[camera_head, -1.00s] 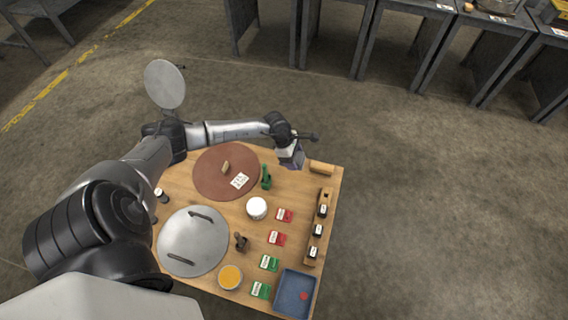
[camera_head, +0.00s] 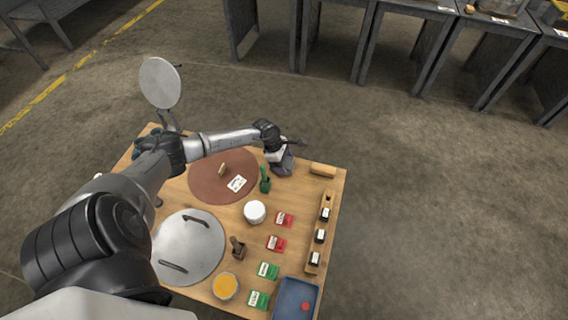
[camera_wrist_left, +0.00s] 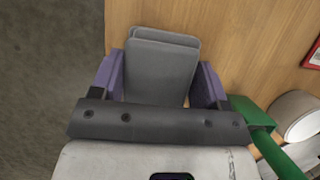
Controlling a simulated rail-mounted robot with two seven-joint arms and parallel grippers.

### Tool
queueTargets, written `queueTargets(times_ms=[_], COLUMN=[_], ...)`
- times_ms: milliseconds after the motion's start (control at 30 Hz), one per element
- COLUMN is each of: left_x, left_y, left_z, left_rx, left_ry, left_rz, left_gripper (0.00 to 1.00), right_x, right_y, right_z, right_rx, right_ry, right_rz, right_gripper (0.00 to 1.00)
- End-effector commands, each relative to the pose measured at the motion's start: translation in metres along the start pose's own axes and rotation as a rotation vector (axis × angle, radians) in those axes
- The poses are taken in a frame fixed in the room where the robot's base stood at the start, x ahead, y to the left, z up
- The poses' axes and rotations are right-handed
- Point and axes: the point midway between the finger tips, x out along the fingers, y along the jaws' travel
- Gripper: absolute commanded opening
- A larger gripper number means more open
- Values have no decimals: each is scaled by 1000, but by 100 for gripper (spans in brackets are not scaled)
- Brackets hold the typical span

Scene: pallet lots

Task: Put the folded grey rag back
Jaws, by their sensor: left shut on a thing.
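The folded grey rag (camera_wrist_left: 160,72) shows in the left wrist view as a flat, rounded, layered grey piece between the two purple fingers. My left gripper (camera_wrist_left: 160,85) is shut on it. In the head view my left gripper (camera_head: 282,167) is at the far part of the wooden table, between the green holder (camera_head: 265,180) and the tan block (camera_head: 323,169). The rag is not clearly made out there. I cannot tell whether the rag touches the table top. My right gripper is not in view.
A brown round mat (camera_head: 207,187) with a white card (camera_head: 236,184) lies left of the gripper. A white round tub (camera_head: 255,212), red and green packets, a wooden rack (camera_head: 313,258) and a blue tray (camera_head: 285,308) stand nearer.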

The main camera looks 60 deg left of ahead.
Motion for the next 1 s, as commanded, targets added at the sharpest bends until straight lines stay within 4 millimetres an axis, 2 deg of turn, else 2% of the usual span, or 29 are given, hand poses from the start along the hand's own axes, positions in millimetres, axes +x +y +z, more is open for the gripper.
queueTargets(times_ms=[267, 300, 567, 867, 1000], left_x=[2, 2, 1, -3, -22], left_y=[0, 0, 0, 0, 1], left_z=[-1, -1, -1, 1, 1], left_rx=[0, 0, 0, 0, 2], left_ry=[1, 1, 1, 1, 4], left_rz=[0, 0, 0, 1, 2], left_gripper=[50, 70, 94, 94, 94], right_x=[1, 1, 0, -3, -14], right_y=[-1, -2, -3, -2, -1], right_z=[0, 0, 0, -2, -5], right_rx=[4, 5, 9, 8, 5], right_ry=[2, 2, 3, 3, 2], right_rz=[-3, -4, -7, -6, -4], right_gripper=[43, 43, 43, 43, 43])
